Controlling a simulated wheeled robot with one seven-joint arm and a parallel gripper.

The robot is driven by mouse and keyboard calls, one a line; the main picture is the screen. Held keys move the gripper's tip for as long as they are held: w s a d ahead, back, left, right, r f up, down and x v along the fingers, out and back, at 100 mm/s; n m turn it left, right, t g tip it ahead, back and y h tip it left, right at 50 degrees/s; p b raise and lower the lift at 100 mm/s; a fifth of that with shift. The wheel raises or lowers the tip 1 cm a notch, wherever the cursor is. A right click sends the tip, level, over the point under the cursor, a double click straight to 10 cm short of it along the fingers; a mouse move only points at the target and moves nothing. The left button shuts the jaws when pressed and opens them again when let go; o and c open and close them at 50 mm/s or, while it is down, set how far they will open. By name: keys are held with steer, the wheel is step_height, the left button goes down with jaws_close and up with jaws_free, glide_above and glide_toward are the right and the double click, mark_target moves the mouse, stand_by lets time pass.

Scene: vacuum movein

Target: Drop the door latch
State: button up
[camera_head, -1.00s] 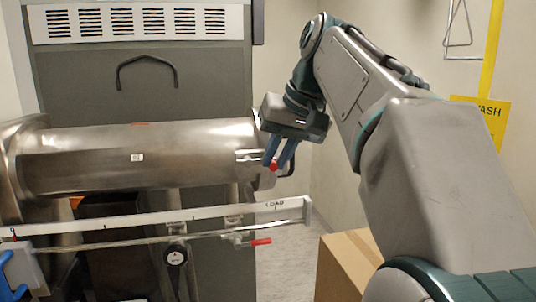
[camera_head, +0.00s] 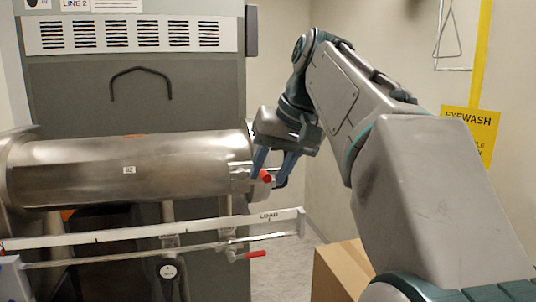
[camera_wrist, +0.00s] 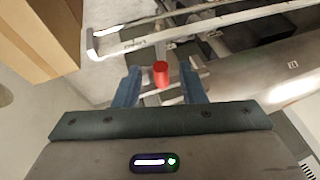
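The metal cylinder (camera_head: 130,170) lies level across the machine front. At its right end is a small metal latch with a red knob (camera_head: 265,176). My gripper (camera_head: 272,174) is at that end, with its blue fingers pointing down. In the wrist view the red knob (camera_wrist: 161,74) stands between my two fingertips (camera_wrist: 160,82), with a gap on each side. The gripper is open and holds nothing. The fingers and gripper body hide part of the latch and cylinder end in the head view.
A white rail marked LOAD (camera_head: 150,232) runs below the cylinder. Under it a thin rod ends in a second red handle (camera_head: 254,254). A cardboard box (camera_head: 340,272) stands at lower right. A yellow eyewash sign (camera_head: 472,130) is on the right wall.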

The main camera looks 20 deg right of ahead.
steer(key=p+v, duration=0.2)
steer(key=v, duration=1.1)
steer(key=shift+r, duration=0.2)
steer(key=shift+s+d+f, duration=0.1)
steer(key=shift+s+f, duration=0.05)
steer(key=a+f+b, duration=0.2)
steer(key=a+f, duration=0.2)
steer(key=f, duration=1.5)
steer(key=s+a+f, duration=0.1)
steer(key=s+f, duration=0.1)
steer(key=f, duration=0.6)
steer(key=s+a+f+n+h+b, duration=0.1)
steer(key=s+a+f, duration=0.1)
steer(key=f, duration=0.6)
steer(key=s+a+f+n+g+h, duration=0.1)
steer(key=s+a+f, duration=0.1)
steer(key=f, duration=0.6)
steer(key=shift+s+a+b, duration=0.2)
steer(key=shift+s+b, duration=0.2)
steer(key=shift+s, duration=0.5)
